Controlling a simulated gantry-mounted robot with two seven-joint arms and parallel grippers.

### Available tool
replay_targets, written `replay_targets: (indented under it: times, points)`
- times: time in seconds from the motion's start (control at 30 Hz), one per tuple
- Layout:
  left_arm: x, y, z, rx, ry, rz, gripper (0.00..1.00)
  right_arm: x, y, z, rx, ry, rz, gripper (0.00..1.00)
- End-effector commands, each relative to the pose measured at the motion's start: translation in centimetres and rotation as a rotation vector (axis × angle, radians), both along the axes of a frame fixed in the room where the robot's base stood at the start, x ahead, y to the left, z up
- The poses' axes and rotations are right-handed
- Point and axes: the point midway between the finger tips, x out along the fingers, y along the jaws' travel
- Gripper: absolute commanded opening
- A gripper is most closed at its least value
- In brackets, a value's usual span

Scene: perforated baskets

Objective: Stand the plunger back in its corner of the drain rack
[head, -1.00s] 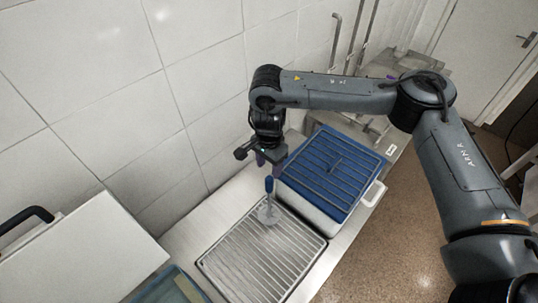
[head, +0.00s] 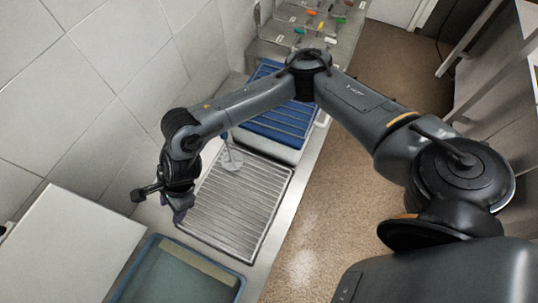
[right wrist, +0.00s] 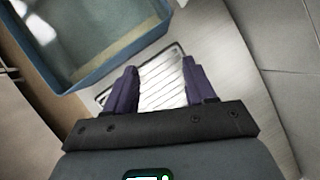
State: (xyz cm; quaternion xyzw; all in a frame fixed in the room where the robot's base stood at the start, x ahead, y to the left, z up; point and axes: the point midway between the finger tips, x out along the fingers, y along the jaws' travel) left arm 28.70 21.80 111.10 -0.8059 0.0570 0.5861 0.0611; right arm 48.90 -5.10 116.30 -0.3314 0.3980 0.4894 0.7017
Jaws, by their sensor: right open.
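The plunger (head: 232,162) stands at the far end of the metal drain rack (head: 235,215), near its upper left corner. Its round, pale, see-through foot rests on the ribs; the upper part of its handle is largely hidden behind my right arm. My right gripper (head: 180,212) is open and empty over the near left side of the rack, apart from the plunger. In the right wrist view, the purple fingers of the gripper (right wrist: 158,88) are spread with only the rack (right wrist: 162,72) showing between them. My left gripper is not in view.
A blue slatted basket (head: 272,128) on a white tub stands beyond the rack. A blue-rimmed bin (head: 240,284) lies at the near side and also shows in the right wrist view (right wrist: 130,50). A white panel (head: 70,245) is at the left. Tiled wall borders the counter.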

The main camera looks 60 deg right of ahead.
Motion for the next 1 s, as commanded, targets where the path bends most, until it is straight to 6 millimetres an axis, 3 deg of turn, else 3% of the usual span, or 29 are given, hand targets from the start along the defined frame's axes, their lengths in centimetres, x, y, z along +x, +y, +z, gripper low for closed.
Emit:
replay_targets:
  times: [0.03, 0.1, 0.2, 0.3, 0.37, 0.47, 0.57, 0.67, 0.8, 0.83, 1.0]
  points:
    - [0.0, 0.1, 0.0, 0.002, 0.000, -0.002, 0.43, -1.7, 3.3, -0.4, 0.097, 0.032, -0.076, 0.55]
    - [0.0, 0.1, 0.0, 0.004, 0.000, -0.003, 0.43, -3.2, 7.0, 0.3, 0.241, 0.079, -0.222, 0.55]
    - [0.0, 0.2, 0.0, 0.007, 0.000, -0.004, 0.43, -4.7, 10.9, 2.0, 0.446, 0.181, -0.464, 0.55]
    - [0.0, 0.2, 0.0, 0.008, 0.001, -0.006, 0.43, -5.5, 12.8, 4.0, 0.644, 0.317, -0.738, 0.55]
    - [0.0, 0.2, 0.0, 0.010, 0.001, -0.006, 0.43, -5.6, 13.0, 5.0, 0.757, 0.414, -0.920, 0.55]
    - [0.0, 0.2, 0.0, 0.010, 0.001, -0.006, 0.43, -5.3, 11.8, 6.1, 0.930, 0.585, -1.249, 0.55]
    - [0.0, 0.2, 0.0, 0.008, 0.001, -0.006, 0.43, -5.1, 8.8, 6.1, 1.082, 0.766, -1.609, 0.55]
    - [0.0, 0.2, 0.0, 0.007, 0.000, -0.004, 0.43, -5.5, 4.3, 4.8, 1.210, 0.935, -2.001, 0.55]
    - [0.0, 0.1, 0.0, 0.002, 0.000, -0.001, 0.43, -8.0, -3.0, 1.4, 1.347, 1.110, -2.564, 0.55]
    - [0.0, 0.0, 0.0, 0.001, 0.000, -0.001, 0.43, -8.8, -4.5, 0.6, -1.306, -1.080, 2.556, 0.55]
    - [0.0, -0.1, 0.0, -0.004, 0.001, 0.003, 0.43, -14.3, -11.6, -3.0, -0.992, -0.781, 2.197, 0.55]
